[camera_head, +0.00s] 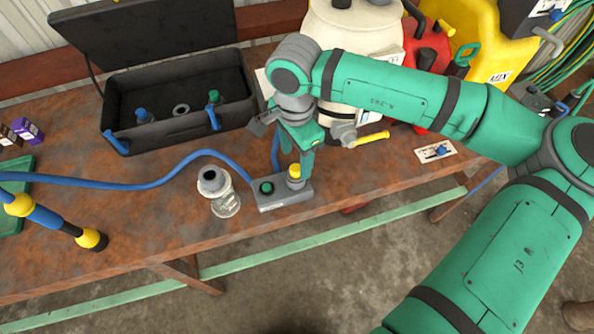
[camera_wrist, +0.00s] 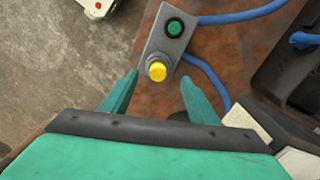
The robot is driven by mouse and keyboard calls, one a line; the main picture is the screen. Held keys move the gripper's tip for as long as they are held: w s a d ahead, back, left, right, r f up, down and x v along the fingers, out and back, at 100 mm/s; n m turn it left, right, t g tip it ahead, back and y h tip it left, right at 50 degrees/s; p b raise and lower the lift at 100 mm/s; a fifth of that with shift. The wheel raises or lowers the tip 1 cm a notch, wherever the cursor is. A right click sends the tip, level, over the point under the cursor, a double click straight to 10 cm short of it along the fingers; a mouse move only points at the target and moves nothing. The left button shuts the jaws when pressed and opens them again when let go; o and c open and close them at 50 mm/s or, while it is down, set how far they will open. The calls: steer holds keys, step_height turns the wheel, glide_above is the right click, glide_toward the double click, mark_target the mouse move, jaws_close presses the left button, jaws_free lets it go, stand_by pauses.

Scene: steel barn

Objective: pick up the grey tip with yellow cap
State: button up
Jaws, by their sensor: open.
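The grey tip with yellow cap (camera_head: 294,172) stands upright at one end of a small grey block (camera_head: 287,200) on the rusty bench. Its yellow cap (camera_wrist: 157,71) shows from above in the wrist view, with the grey part mostly hidden beneath it. My gripper (camera_head: 297,160) is directly above and around it. In the wrist view the two green fingers of my gripper (camera_wrist: 160,77) are open, one on each side of the cap, with a gap on both sides. I cannot tell the exact finger height.
A green-topped piece (camera_head: 267,187) sits on the same block. An open black toolbox (camera_head: 180,108), a white container (camera_head: 355,35) and a red can (camera_head: 434,45) stand farther back.

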mark_target(295, 168)
steer(key=f, duration=0.4)
steer(key=shift+s+f, duration=0.1)
steer(key=shift+s, duration=0.25)
steer(key=shift+w, duration=0.1)
steer(key=c, duration=1.3)
